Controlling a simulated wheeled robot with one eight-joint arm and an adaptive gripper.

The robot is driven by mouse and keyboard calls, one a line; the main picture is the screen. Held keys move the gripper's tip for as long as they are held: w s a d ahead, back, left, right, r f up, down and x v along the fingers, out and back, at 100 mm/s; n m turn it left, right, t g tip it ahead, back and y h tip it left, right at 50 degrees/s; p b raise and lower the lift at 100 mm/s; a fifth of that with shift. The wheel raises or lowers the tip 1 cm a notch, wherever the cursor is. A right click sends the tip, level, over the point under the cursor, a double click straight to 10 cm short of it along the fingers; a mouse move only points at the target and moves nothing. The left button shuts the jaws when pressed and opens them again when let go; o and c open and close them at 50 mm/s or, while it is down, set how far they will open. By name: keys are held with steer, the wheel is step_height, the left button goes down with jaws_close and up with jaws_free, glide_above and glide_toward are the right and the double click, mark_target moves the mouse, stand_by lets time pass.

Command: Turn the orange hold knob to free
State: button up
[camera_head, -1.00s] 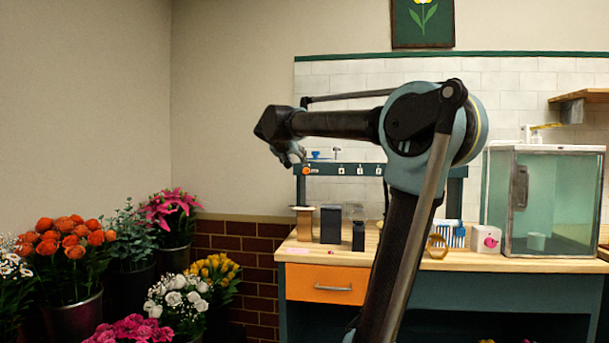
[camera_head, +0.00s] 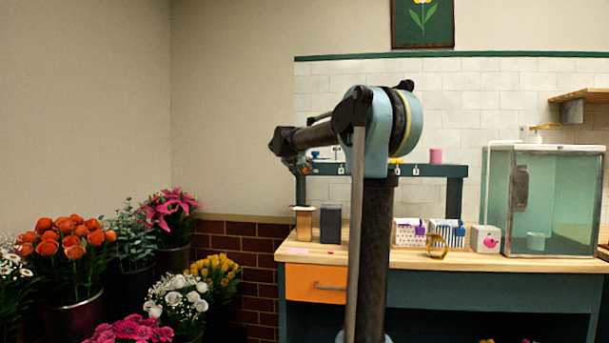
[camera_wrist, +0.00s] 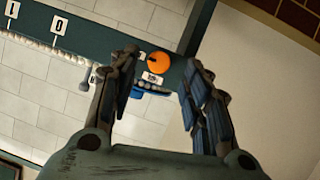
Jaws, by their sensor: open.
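The orange hold knob (camera_wrist: 158,63) is a round disc on the dark teal rail, which also shows in the head view (camera_head: 430,170). In the wrist view the knob lies between the tips of my gripper (camera_wrist: 161,58), with room on both sides. The fingers are spread and hold nothing. A small white label (camera_wrist: 152,78) sits beside the knob; its text is too small to read. In the head view my gripper (camera_head: 298,163) is at the rail's left end and hides most or all of the knob.
A blue object (camera_wrist: 150,91) is by the rail, close to the fingers. White numbered tags (camera_wrist: 58,25) are on the rail. Below is the wooden bench (camera_head: 480,262) with boxes and a glass cabinet (camera_head: 545,200) at right. Flower buckets (camera_head: 75,315) stand at left.

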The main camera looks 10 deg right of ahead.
mark_target(306, 171)
steer(key=shift+x, duration=1.95)
steer(key=c, duration=1)
